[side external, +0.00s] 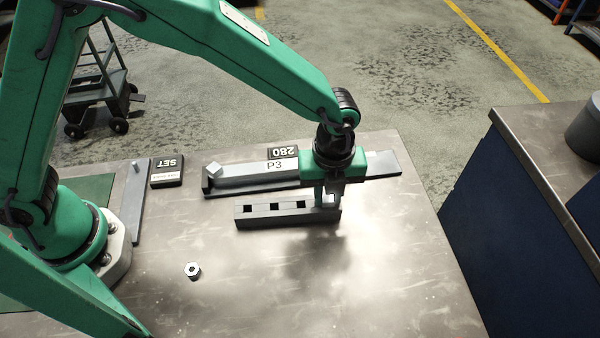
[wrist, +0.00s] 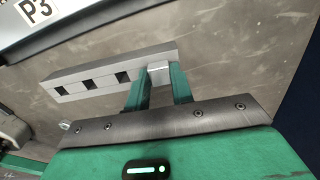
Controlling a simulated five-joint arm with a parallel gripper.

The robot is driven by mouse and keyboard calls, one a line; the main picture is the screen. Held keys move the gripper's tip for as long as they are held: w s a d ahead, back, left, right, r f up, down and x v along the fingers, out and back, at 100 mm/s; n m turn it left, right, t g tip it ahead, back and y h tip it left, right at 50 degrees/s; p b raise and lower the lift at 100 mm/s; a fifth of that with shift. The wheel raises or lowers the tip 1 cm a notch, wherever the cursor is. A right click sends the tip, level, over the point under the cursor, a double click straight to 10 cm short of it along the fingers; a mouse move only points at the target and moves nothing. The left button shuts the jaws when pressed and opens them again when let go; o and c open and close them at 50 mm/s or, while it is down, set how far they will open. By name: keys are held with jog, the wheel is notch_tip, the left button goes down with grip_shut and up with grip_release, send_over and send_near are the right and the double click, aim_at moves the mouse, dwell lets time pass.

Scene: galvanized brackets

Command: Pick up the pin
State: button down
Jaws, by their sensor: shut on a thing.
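The pin shows in the wrist view as a pale square-topped piece (wrist: 159,73) between my two green fingers, at the right end of a grey block with square holes (wrist: 70,76). My gripper (side external: 327,198) is shut on the pin and points down over the right end of that block (side external: 262,219) in the side view. It also shows in the wrist view (wrist: 160,87). The fingers hide most of the pin in the side view. I cannot tell whether its lower end is in the block or just clear of it.
Behind the block lies a long grey fixture (side external: 238,180) with a P3 label and a 280 plate (side external: 283,153). A hex nut (side external: 193,270) lies at the front left. The table's front right is clear.

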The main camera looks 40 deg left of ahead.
jog(key=shift+r, duration=0.1)
jog(key=shift+r, duration=0.4)
notch_tip(320, 180, up, 3)
jog(key=shift+r, duration=0.1)
jog(key=s+d+r, duration=0.3)
jog(key=s+r, duration=0.4)
jog(key=s, duration=0.4)
jog(key=shift+d, duration=0.35)
jog(key=shift+f, duration=0.1)
send_over(331, 202)
jog(key=w+a+f, duration=0.1)
jog(key=w+a, duration=0.5)
jog(key=w, duration=0.4)
jog(key=shift+f, duration=0.3)
jog(key=shift+w+a+f, duration=0.1)
jog(key=shift+f, duration=0.05)
